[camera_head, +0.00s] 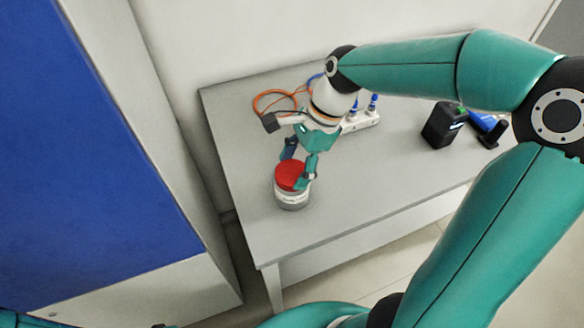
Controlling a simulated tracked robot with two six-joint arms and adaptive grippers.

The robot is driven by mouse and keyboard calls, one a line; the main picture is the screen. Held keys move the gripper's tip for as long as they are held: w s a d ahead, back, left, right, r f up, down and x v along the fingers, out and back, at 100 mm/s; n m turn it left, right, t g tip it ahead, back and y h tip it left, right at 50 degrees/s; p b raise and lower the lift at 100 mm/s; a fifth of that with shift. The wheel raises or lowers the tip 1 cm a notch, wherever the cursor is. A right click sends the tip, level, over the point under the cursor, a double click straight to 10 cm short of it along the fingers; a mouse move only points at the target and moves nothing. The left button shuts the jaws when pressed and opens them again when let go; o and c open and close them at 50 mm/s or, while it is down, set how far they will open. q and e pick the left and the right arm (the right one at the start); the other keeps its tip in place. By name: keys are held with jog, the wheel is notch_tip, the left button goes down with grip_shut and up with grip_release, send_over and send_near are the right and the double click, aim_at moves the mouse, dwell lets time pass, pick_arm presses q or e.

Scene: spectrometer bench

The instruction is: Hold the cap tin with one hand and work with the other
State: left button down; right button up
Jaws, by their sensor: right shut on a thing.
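The cap tin (291,198) is a short grey cylinder with a pale label and a red top. It stands upright on the grey table near its left front corner. My right gripper (299,172) reaches down to it from behind, with its fingers on either side of the red top, and is shut on it. The fingers hide part of the tin's rim. My left gripper does not show.
An orange cable (268,104) lies coiled at the table's back left. Behind my right gripper is a white power strip (362,124) with blue plugs. A black box (441,126) and a blue item (482,121) stand at the right. The table's front middle is clear. A blue panel (75,150) rises at left.

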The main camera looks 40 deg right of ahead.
jog(key=shift+r, duration=0.1)
notch_tip(320, 180, up, 19)
jog(key=p, duration=0.2)
jog(key=w+d+m+t+p, duration=0.1)
jog(key=w+d+m, duration=0.4)
jog(key=w+d, duration=0.3)
jog(key=m+t+h+b, duration=0.15)
jog(key=m+h, duration=0.35)
jog(key=m, duration=0.8)
send_over(395, 104)
jog(key=s, duration=0.1)
jog(key=shift+t, duration=0.35)
notch_tip(395, 104, down, 22)
jog(key=shift+s+f, duration=0.1)
jog(key=shift+f, duration=0.1)
jog(key=shift+f+p, duration=0.35)
jog(key=shift+f, duration=2.05)
